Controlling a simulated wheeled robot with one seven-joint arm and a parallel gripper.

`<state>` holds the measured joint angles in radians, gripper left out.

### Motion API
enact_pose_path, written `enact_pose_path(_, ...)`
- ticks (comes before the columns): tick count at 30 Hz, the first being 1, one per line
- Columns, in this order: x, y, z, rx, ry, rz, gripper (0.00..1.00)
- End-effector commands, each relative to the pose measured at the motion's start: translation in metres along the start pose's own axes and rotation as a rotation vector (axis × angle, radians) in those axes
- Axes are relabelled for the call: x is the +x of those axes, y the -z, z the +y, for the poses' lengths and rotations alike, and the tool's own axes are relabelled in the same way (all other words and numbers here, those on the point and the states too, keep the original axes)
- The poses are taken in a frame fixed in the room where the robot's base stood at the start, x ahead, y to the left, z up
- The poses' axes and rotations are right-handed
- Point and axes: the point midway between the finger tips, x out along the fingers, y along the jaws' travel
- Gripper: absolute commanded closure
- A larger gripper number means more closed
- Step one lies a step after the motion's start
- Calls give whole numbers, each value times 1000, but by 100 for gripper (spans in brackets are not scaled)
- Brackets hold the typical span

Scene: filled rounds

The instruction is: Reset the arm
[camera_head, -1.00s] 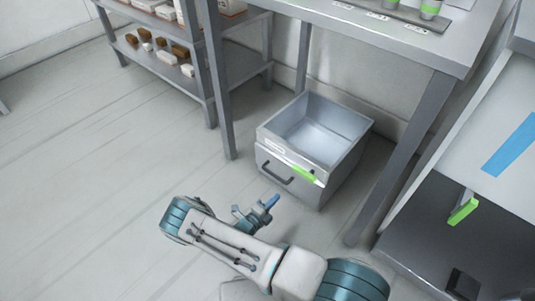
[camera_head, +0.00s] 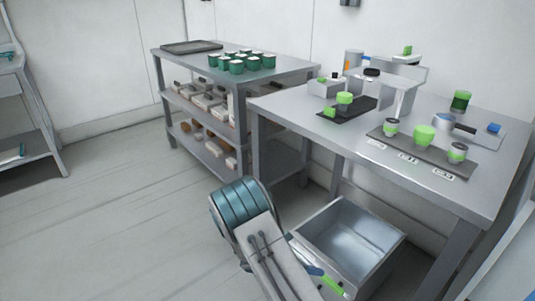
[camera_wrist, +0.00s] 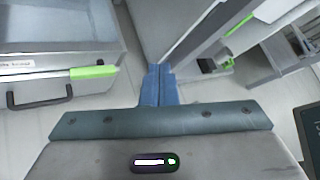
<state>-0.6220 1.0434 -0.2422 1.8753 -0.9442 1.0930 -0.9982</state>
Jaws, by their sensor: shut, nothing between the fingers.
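My gripper (camera_wrist: 160,86) shows in the wrist view with its two blue fingers pressed together and nothing between them. It points over the floor, to the right of a grey open bin (camera_wrist: 60,72) with a black handle. In the head view my arm (camera_head: 262,250) reaches up from the bottom edge, left of the bin (camera_head: 345,235). The gripper is not clearly visible there.
A tool with a green handle (camera_wrist: 92,71) lies at the bin's front rim. A metal table (camera_head: 290,104) holds several green-topped items. A shelf unit (camera_head: 185,58) with dark green cups stands behind. Floor at left is clear.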

Motion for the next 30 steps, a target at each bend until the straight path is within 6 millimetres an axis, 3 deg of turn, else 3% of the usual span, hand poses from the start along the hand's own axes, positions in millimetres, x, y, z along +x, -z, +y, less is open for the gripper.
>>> enact_pose_path(1, -11, -22, -20, 77, 1, 54, 100)
enact_pose_path(12, -61, -107, -133, 630, 52, 421, 100)
enact_pose_path(30, -148, -210, -317, 1484, 224, 962, 100)
